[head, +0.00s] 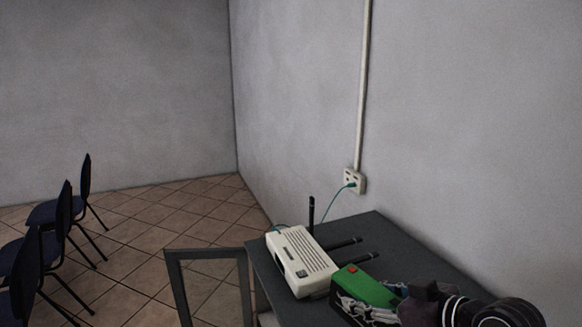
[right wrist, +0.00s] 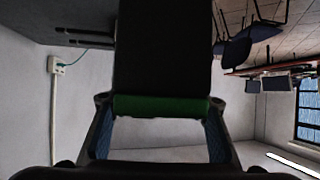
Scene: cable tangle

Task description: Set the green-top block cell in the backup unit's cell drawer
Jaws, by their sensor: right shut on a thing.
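The green-top block cell (head: 372,289) has a flat green top with a small red patch and a dark body. It is low in the head view, right of centre. My right gripper (head: 366,308) is shut on it. In the right wrist view the cell shows as a black block with a green edge (right wrist: 160,106), between the fingers of my right gripper (right wrist: 160,128). I cannot tell whether the cell touches the table. No backup unit or open drawer can be made out for certain. My left gripper is not in view.
A white box with black antennas (head: 305,262) stands on the dark table (head: 378,229), close left of the cell. A green cable (head: 334,203) runs to a wall socket (head: 354,181). A grey frame (head: 207,254) stands left of the table. Blue chairs (head: 64,222) are at far left.

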